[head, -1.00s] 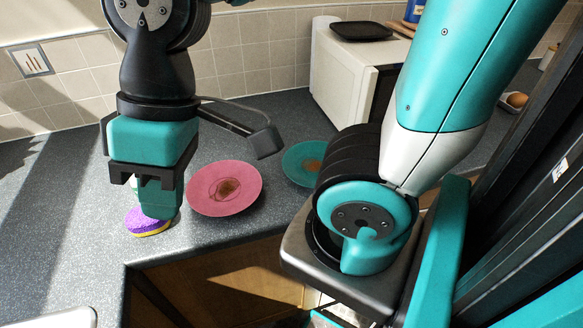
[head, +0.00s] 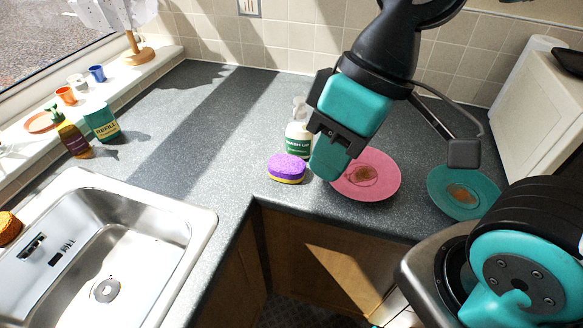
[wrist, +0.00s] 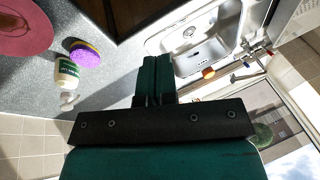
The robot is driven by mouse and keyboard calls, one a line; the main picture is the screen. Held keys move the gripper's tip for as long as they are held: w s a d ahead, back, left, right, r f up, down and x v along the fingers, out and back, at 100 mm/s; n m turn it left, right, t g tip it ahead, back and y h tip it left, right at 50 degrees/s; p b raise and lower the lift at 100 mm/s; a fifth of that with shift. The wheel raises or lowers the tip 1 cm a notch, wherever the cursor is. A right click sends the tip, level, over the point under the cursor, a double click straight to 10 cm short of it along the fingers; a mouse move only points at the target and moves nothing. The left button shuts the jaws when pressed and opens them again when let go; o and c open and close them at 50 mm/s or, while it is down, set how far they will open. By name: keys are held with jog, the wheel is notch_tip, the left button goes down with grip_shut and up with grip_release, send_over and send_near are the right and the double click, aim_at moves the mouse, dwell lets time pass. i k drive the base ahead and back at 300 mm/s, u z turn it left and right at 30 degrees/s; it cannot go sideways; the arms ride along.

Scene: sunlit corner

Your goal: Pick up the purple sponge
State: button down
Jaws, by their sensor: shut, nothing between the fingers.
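The purple sponge (head: 287,168), with a yellow underside, lies flat on the grey counter near its inner corner. It also shows in the wrist view (wrist: 85,54), at the upper left. My gripper (head: 326,172) is in front of the pink plate's left part in the head view, just right of the sponge. In the wrist view my gripper (wrist: 155,62) has its two teal fingers together with nothing between them, and the sponge is off to their left, apart from them.
A white bottle (head: 298,138) stands just behind the sponge. A stained pink plate (head: 385,190) and a teal plate (head: 440,200) lie to the right. A steel sink (head: 190,222) is at the left. The counter between the sink and sponge is clear.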

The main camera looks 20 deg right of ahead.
aim_at(285, 169)
jog(key=u, duration=1.85)
jog(key=k, duration=1.2)
jog(key=z, duration=0.55)
jog(key=i, duration=0.5)
jog(key=u, duration=0.1)
